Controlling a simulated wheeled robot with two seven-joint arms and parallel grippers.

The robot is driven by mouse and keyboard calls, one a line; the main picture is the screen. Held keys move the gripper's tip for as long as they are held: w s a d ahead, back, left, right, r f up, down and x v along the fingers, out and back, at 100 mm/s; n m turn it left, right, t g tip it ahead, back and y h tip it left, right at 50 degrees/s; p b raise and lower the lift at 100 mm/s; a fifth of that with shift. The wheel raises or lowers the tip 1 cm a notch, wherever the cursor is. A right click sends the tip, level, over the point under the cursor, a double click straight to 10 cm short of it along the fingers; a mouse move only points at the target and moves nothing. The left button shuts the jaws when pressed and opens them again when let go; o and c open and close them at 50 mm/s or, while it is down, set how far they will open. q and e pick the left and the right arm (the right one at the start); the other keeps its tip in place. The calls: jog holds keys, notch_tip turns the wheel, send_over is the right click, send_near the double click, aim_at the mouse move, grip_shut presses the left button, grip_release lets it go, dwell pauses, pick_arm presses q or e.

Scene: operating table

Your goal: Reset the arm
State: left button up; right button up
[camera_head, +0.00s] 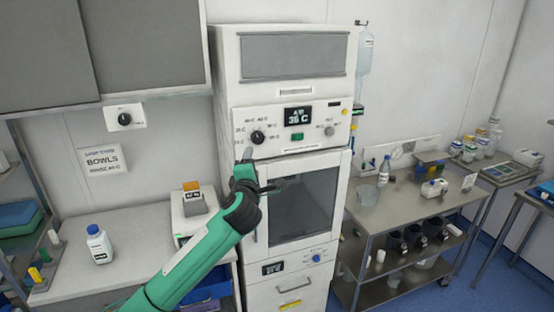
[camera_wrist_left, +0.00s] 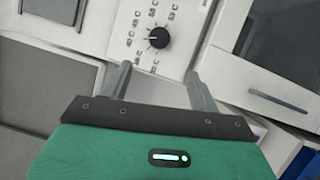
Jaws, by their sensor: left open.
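My left arm is green and reaches in from the bottom of the head view. Its gripper (camera_head: 262,170) is in front of the white warming cabinet (camera_head: 230,75), near the upper left of the glass door (camera_head: 305,205). In the left wrist view my left gripper (camera_wrist_left: 160,78) has its two grey fingers apart with nothing between them. A black dial (camera_wrist_left: 159,37) on the white control panel (camera_wrist_left: 180,60) shows beyond the fingertips. The same dial (camera_head: 257,137) sits left of the 36 C display (camera_head: 298,116) in the head view. My right gripper is not in view.
A white counter (camera_head: 75,285) at left holds a blue-capped bottle (camera_head: 98,244) and a small device (camera_head: 194,208). A steel cart (camera_head: 400,215) with bottles and dark cups stands at right. Blue floor shows at lower right.

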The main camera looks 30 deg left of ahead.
pick_arm(q)
notch_tip(320, 180, down, 25)
jog(key=w+a+m+b, duration=0.1)
jog(key=m+b, duration=0.2)
jog(key=m, duration=0.4)
jog(key=s+d+f+m+g+h+b, duration=0.1)
jog(key=s+d+f+m+h, duration=0.2)
jog(key=f, duration=0.8)
jog(key=s+d+f+m+g+h, duration=0.1)
jog(key=s+d+f+m+h, duration=0.3)
jog(key=f, duration=0.8)
jog(key=s+d+f+m+g+b, duration=0.1)
jog(key=s+f+m, duration=0.4)
jog(key=f, duration=0.6)
jog(key=s+d+f+m+g+h+b, duration=0.1)
jog(key=s+d+f+m+g, duration=0.2)
jog(key=s+f, duration=0.8)
jog(key=s+d+f+m+g+h, duration=0.1)
jog(key=s+d+f+m+g, duration=0.2)
jog(key=s+f, duration=0.8)
jog(key=s+d+f+m+g, duration=0.1)
jog(key=s+d+f+g, duration=0.1)
jog(key=s, duration=1.1)
jog(key=s+d+f+m+g+b, duration=0.1)
jog(key=s+d+f+g, duration=0.1)
jog(key=s+f+g, duration=0.2)
jog(key=s+f, duration=0.3)
jog(key=s, duration=0.5)
jog(key=shift+s+m+g, duration=0.4)
